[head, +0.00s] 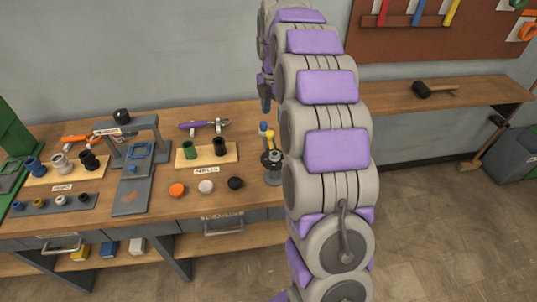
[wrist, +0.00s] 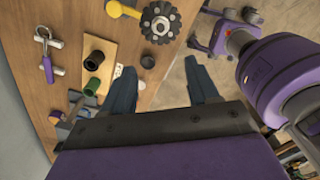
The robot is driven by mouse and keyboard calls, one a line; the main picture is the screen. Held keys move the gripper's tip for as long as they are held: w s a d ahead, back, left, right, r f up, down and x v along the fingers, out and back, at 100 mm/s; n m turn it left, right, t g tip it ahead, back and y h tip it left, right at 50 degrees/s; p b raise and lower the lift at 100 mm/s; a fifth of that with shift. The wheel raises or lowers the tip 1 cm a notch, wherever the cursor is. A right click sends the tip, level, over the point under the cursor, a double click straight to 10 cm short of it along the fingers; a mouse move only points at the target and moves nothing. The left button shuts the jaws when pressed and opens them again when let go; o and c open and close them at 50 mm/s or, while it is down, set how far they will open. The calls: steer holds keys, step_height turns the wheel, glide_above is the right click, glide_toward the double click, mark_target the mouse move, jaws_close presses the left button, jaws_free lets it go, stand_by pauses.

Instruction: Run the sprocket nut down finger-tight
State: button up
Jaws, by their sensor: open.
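A dark toothed sprocket (wrist: 160,24) with a lighter hub shows at the top of the wrist view, near the bench edge. In the head view the sprocket (head: 271,159) is at the bench's right part, partly beside my arm. I cannot make out the nut separately from the hub. My gripper (wrist: 160,66) is open, with its two dark fingers spread apart and nothing between them held. The sprocket lies beyond the fingertips, not between them. In the head view my arm hides most of the gripper.
A black puck (wrist: 148,61) lies near the left finger. A wooden board (wrist: 98,66) carries a black and a green cup. A purple-handled tool (wrist: 46,60) lies farther left. In the head view a grey press-like stand (head: 132,170) is left, and a mallet (head: 435,89) lies on the right shelf.

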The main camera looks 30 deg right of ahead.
mark_target(274, 154)
step_height(274, 154, down, 17)
steer(key=b, duration=0.3)
steer(key=shift+d+f, duration=0.15)
steer(key=shift+f, duration=0.05)
steer(key=c, duration=1.1)
